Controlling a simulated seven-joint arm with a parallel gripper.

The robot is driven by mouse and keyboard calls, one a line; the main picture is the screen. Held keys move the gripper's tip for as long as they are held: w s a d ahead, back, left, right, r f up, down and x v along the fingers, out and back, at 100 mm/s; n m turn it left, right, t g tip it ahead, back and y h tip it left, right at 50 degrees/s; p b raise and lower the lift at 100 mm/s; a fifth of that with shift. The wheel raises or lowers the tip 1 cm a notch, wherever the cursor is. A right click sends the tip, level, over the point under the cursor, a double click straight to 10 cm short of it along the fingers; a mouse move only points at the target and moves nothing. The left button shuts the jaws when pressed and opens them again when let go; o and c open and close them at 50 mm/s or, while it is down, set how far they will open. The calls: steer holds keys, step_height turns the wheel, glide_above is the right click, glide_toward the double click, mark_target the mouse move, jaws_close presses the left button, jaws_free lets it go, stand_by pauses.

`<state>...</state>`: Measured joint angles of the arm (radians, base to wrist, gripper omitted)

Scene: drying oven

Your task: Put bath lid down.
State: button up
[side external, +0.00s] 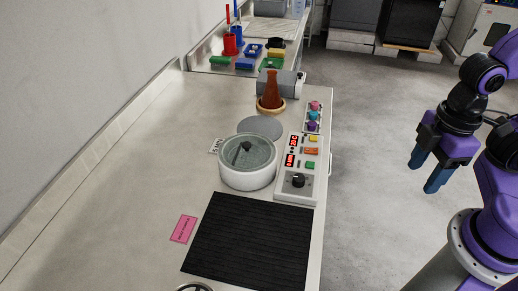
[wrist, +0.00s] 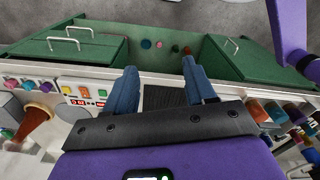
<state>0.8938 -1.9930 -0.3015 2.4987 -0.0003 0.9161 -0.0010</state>
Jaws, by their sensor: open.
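The white round bath (side external: 248,178) stands on the bench in the side external view. Its round top is grey-green and looks see-through, with a dark handle-like piece (side external: 245,147) at its middle. I take this top for the lid, resting on the bath. A flat grey disc (side external: 262,126) lies just behind the bath, partly hidden by it. My gripper (side external: 428,171) is open and empty, right of the bench over the floor and well apart from the bath. Its two blue fingers point down. They also show spread apart in the wrist view (wrist: 160,68).
A control panel (side external: 298,183) with red displays and a dark knob adjoins the bath. A black mat (side external: 248,242) lies in front. A brown cone-shaped vessel (side external: 271,90) and coloured trays (side external: 246,64) stand behind. A pink label (side external: 184,229) lies at left. The bench's left part is clear.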

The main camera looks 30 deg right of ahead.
steer(key=w+a+r+n+t+h, duration=0.25)
steer(key=w+a+n+h, duration=0.35)
steer(key=w+a, duration=1.45)
steer(key=w+a+f+n+t+h, duration=0.2)
steer(key=w+a+f+n+h, duration=0.1)
steer(key=w+a, duration=0.45)
steer(key=n+h, duration=0.1)
steer(key=h, duration=0.3)
glide_toward(245, 145)
steer(key=x, duration=0.3)
steer(key=shift+s+d+f, duration=0.15)
steer(key=shift+d, duration=0.25)
steer(key=shift+t, duration=0.25)
steer(key=shift+x, duration=2.7)
steer(key=shift+a, duration=0.1)
jaws_close()
